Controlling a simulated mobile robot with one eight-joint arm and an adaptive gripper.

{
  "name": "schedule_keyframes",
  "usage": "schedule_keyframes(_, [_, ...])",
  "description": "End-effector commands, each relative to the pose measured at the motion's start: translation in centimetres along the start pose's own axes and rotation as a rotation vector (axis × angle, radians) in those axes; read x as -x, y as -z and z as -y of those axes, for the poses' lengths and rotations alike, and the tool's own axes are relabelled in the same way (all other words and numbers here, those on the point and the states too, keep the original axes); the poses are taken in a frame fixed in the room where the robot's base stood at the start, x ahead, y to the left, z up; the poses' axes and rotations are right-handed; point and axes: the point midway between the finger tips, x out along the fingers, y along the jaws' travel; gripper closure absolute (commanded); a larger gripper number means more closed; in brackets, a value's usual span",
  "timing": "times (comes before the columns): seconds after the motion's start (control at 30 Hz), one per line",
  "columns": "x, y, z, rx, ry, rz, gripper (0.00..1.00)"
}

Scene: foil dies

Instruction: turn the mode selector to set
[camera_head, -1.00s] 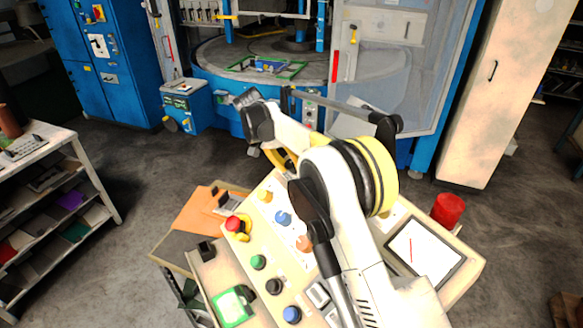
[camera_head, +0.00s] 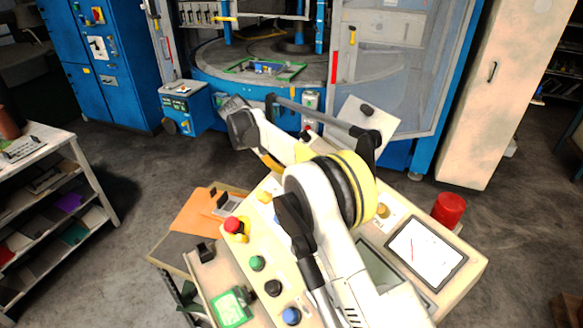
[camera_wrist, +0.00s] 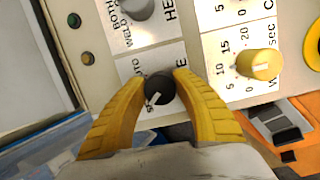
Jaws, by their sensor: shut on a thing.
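The mode selector (camera_wrist: 158,89) appears to be the small black knob with a white pointer line, seen in the wrist view on a white label plate. The pointer runs toward the lower left of the picture. The printing around it is partly covered; I cannot read every mode name. My gripper (camera_wrist: 161,82) has its yellow fingers on either side of this knob, shut on it. In the head view my arm hides the selector, and only a bit of yellow shows near my wrist.
A yellow knob (camera_wrist: 261,65) and a grey knob (camera_wrist: 136,8) sit close to the fingers. The console carries a red mushroom button (camera_head: 233,225), a green button (camera_head: 257,263) and a tablet (camera_head: 426,253). A red cup (camera_head: 448,209) stands at its right edge.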

Motion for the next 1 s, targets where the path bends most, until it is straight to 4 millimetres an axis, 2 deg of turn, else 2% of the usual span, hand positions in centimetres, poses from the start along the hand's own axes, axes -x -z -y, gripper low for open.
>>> schedule_keyframes(0.3, [-0.09, -0.01, 0.05, 0.078, -0.016, 0.001, 0.97])
schedule_keyframes(0.73, [-0.08, -0.01, 0.03, 0.085, -0.017, 0.001, 0.97])
schedule_keyframes(0.77, [-0.08, -0.01, 0.03, 0.085, -0.017, 0.001, 0.61])
schedule_keyframes(0.8, [-0.08, -0.01, 0.03, 0.084, -0.018, 0.001, 0.49])
schedule_keyframes(0.83, [-0.08, 0.00, 0.03, 0.084, -0.018, 0.000, 0.44])
schedule_keyframes(1.0, [-0.05, 0.00, 0.00, 0.084, -0.018, 0.000, 0.44])
